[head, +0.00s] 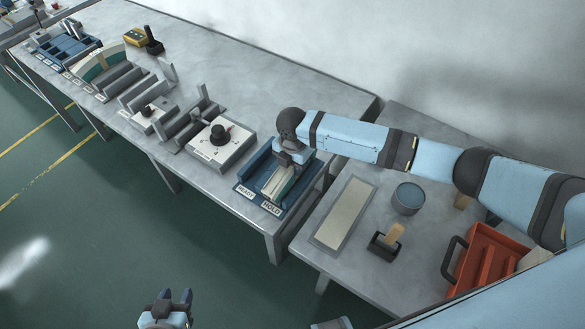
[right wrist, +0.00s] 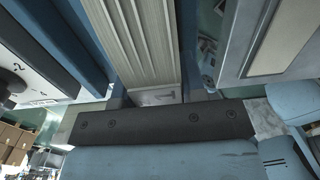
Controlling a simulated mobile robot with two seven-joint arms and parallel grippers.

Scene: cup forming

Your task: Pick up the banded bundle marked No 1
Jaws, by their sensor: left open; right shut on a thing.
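A long pale bundle of stacked strips (head: 278,184) lies in the HOLD lane of the blue two-lane tray (head: 249,178). My right gripper (head: 291,160) reaches down over the tray and is shut on the bundle's far part. In the right wrist view the bundle's ridged, cream-grey strips (right wrist: 132,40) run up from my gripper's dark body, with a pale end piece (right wrist: 156,97) bearing a small dark mark that I cannot read. The band does not show clearly. My left gripper (head: 172,300) is open and empty over the floor, in front of the bench.
A white box with a black knob (head: 219,142) stands left of the tray, with grey fixtures (head: 160,106) beyond. On the right table are a beige pad (head: 345,213), a blue-grey can (head: 408,198), a wooden-handled stamp (head: 387,243) and a red crate (head: 490,262).

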